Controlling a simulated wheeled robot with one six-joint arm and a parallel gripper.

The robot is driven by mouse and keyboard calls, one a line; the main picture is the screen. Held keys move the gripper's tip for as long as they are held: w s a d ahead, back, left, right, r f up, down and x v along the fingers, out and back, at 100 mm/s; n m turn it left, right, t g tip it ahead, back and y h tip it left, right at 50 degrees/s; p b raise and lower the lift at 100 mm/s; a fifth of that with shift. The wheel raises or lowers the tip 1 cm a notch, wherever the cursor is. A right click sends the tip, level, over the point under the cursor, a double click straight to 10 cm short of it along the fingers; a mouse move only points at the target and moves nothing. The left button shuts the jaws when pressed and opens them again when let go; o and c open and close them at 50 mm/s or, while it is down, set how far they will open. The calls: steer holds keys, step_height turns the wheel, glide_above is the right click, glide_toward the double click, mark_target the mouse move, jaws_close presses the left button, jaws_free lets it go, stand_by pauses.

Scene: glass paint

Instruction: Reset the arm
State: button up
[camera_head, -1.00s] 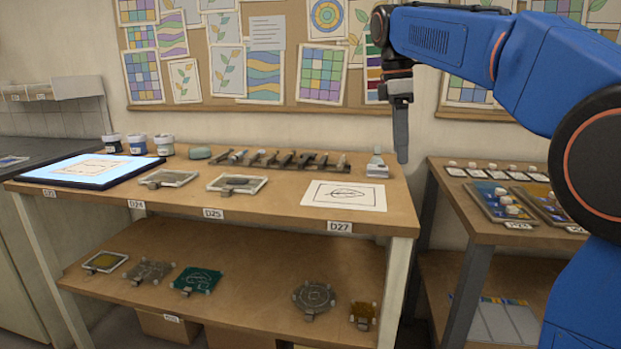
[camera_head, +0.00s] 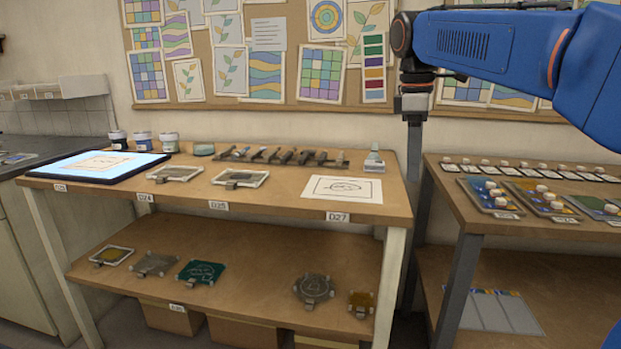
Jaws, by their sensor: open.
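My gripper (camera_head: 412,175) hangs straight down from my blue arm (camera_head: 480,40), in front of the wall and the gap between the two tables. The fingers show edge-on as one narrow dark strip, with nothing visible held in them. The gripper is right of the wooden table's (camera_head: 300,208) right end in the picture. A white sheet with a line drawing (camera_head: 343,189) lies on that table near label D27, left of the gripper.
A row of tools (camera_head: 280,156), paint jars (camera_head: 143,141) and a lit light pad (camera_head: 95,166) stand on the table. Framed pieces (camera_head: 240,179) lie nearer its front. A lower shelf (camera_head: 240,280) holds several flat pieces.

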steer(key=s+d+f+m+t, duration=0.2)
steer(key=s+f+m, duration=0.4)
steer(key=s+f, duration=0.7)
steer(key=s+d+f+m+t+y, duration=0.1)
steer(key=s+d+f+m, duration=0.3)
steer(key=s+f, duration=1)
steer(key=f+m+t, duration=0.1)
steer(key=m, duration=0.2)
steer(key=shift+d+f+m, duration=0.15)
steer(key=shift+f+m, duration=0.05)
steer(key=shift+m, duration=0.1)
